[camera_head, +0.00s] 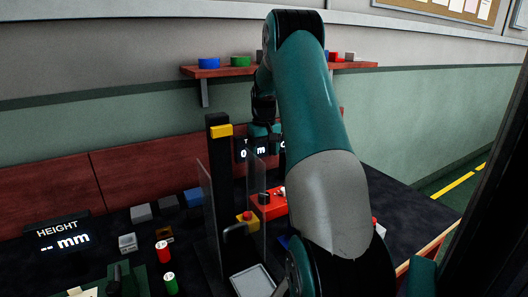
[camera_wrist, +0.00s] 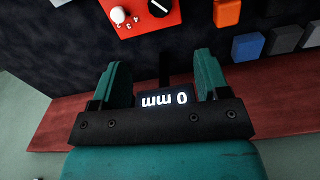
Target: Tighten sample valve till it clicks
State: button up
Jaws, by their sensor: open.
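A red box (camera_wrist: 140,22) at the top of the wrist view carries a white knob (camera_wrist: 119,15), a black round knob (camera_wrist: 158,7) with a white mark, and small white numerals. The red box also shows in the head view (camera_head: 270,206), partly hidden by a clear panel and my arm. No part is labelled as the sample valve, and I cannot tell which it is. My gripper (camera_wrist: 161,72) has its two teal fingers spread with nothing held between them. It is apart from the red box. In the head view my gripper (camera_head: 264,132) is small and partly hidden behind my arm.
A display (camera_wrist: 163,100) reading 0 mm lies beyond the fingers in the wrist view. A black post (camera_head: 222,185) with clear panels stands left of the red box. A height display (camera_head: 62,238), coloured blocks and a shelf (camera_head: 222,71) of round pieces surround the bench.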

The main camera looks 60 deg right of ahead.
notch_tip(320, 180, down, 18)
jog(key=n+p, duration=0.1)
jog(key=n, duration=0.1)
jog(key=n+p, duration=0.1)
jog(key=n, duration=0.1)
jog(key=n+p, duration=0.1)
jog(key=n, duration=0.1)
jog(key=shift+r+p, duration=0.25)
jog(key=shift+p, duration=0.1)
jog(key=shift+c, duration=0.5)
